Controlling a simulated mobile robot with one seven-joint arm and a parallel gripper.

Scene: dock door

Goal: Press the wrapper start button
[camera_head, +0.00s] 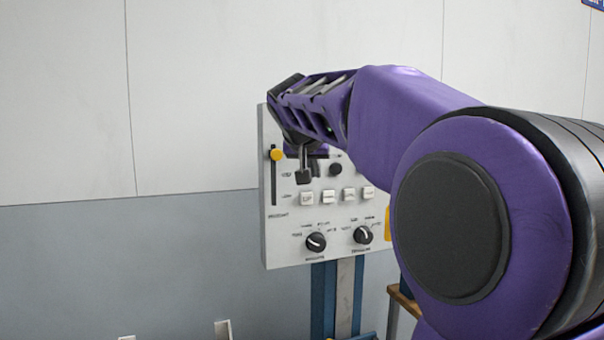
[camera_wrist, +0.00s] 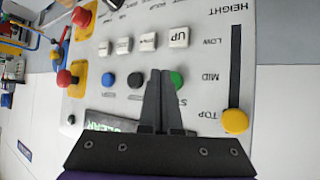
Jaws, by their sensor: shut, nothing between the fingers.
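The wrapper's control panel (camera_head: 281,252) stands upright, and its face fills much of the wrist view (camera_wrist: 208,70). A round green button (camera_wrist: 178,81) sits just right of my fingers in the wrist view, partly covered by them; the label by it is mostly hidden, with an S showing. My gripper (camera_head: 303,177) is shut and empty, its fingertips (camera_wrist: 160,73) in front of the panel, between the green button and a black button (camera_wrist: 135,80). I cannot tell whether the tips touch the panel. In the head view my gripper hides the green button.
Close by are a blue button (camera_wrist: 108,80), white keys including UP (camera_wrist: 179,37), a yellow slider knob (camera_wrist: 235,121) and a display (camera_wrist: 105,123) with green text. Red mushroom buttons (camera_wrist: 67,78) (camera_wrist: 82,17) sit on yellow plates. Two dials (camera_head: 316,242) (camera_head: 363,234) are lower on the panel.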

